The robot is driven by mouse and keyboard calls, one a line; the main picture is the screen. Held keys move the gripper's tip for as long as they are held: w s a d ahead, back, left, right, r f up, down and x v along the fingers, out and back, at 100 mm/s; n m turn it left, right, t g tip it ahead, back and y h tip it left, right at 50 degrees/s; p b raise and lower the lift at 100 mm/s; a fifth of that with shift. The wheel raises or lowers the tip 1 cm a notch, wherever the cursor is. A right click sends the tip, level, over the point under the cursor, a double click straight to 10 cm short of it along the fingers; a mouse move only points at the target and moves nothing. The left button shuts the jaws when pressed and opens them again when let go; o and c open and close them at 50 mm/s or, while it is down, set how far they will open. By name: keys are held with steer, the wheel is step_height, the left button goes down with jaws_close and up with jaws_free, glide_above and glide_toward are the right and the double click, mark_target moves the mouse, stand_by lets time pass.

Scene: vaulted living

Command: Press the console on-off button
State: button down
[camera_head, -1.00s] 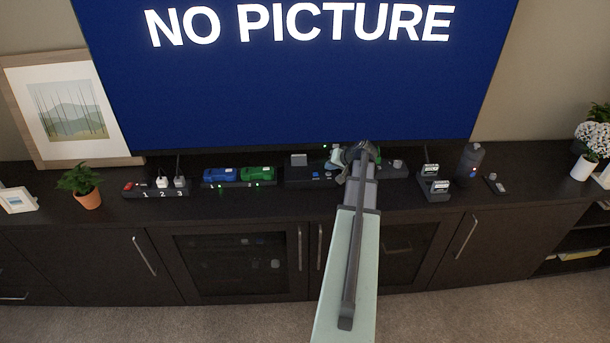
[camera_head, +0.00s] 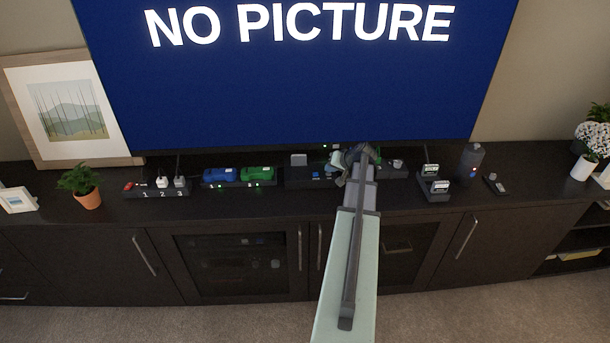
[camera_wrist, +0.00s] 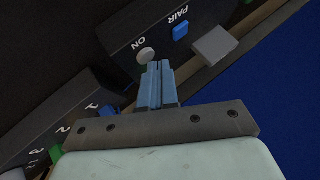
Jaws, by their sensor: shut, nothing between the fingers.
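The console (camera_head: 296,178) is a low dark unit on the cabinet under the TV. My gripper hides part of it in the head view. In the wrist view, the dark console face (camera_wrist: 122,36) carries a round light-grey button (camera_wrist: 146,55) marked ON. A blue button (camera_wrist: 181,31) marked PAIR is beside it. My gripper (camera_wrist: 158,66) has its two blue fingers shut together and empty. Its fingertips are close by the grey button; I cannot tell whether they touch it. In the head view my gripper (camera_head: 340,170) is over the console, its fingertips not clear.
A grey block (camera_wrist: 214,46) stands by the PAIR button. The TV (camera_head: 300,85) rises behind.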

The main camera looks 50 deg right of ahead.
mark_target(330, 174)
steer(key=shift+f, duration=0.3)
steer(key=shift+r, duration=0.15)
stand_by(0.4)
steer(key=shift+r, duration=0.8)
steer(key=shift+r, duration=0.15)
step_height(330, 174, up, 6)
steer(key=shift+f, duration=0.15)
stand_by(0.3)
stand_by(0.5)
